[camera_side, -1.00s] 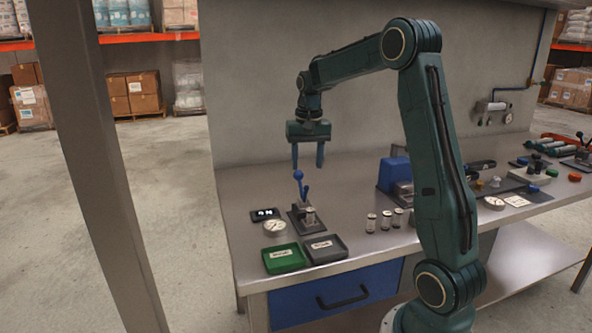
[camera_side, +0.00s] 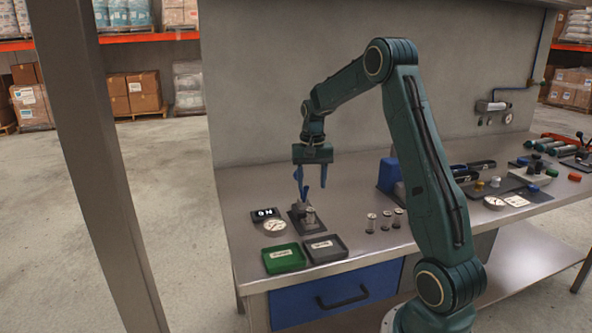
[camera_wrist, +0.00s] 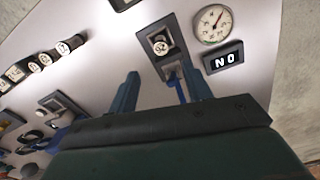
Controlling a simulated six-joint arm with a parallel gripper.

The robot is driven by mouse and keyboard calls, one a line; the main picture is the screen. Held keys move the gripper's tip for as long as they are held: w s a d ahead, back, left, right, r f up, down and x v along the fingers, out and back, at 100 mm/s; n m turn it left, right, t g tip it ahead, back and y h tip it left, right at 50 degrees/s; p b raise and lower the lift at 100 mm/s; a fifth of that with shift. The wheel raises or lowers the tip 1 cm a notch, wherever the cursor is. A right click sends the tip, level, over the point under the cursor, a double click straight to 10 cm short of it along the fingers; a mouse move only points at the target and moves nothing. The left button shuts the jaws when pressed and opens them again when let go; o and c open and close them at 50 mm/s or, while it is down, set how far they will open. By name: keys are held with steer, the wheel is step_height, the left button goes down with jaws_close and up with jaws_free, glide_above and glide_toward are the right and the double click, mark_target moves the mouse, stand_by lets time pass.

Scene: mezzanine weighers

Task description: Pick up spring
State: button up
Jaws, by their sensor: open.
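A small silver spring-like cylinder (camera_side: 310,215) stands in a dark press fixture (camera_side: 298,222) with a blue lever. It also shows in the wrist view (camera_wrist: 161,44), ahead of my fingers. Several similar cylinders (camera_side: 386,221) stand in a row to the right on the bench; in the wrist view the row (camera_wrist: 40,62) is at the left. I cannot tell for sure which is the task's spring. My gripper (camera_side: 311,184) is open above the fixture, pointing down. The fixture's blue lever (camera_wrist: 178,88) shows between my fingers, closer to the right one; I cannot tell whether they touch.
A green tray (camera_side: 266,270) and a grey tray (camera_side: 345,254) lie at the bench's front left. A blue-bodied device (camera_side: 389,176) stands behind the row of cylinders.

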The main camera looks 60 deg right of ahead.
mark_target(310, 209)
steer(key=shift+f, duration=1.7)
steer(key=shift+f, duration=0.1)
steer(key=shift+a+f, duration=0.2)
steer(key=shift+f, duration=2.3)
jaws_close()
